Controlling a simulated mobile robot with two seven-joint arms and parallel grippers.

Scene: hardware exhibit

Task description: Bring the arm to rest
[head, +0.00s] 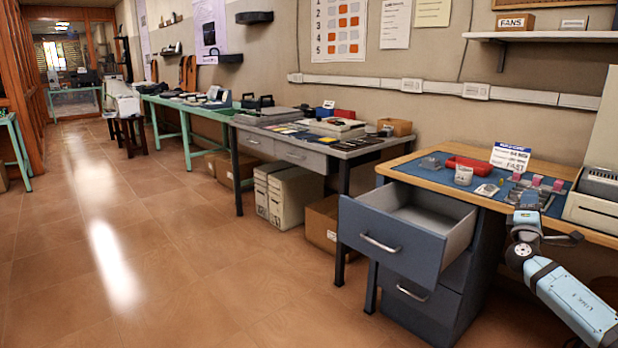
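My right arm (572,298) comes in from the lower right corner, light blue and grey. Its gripper (527,212) is at the front edge of the wooden desk (415,166), to the right of the open drawer. The gripper is seen from behind, small and partly hidden by the wrist, so I cannot tell whether its fingers are open or shut. I see nothing clearly held in it. My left arm and gripper are not in view.
The desk's top blue drawer (381,240) is pulled out and looks empty; the lower drawer (411,291) is shut. A red tray (472,166), a sign (510,157) and small parts stand on the desk. The tiled floor (200,260) at left is clear.

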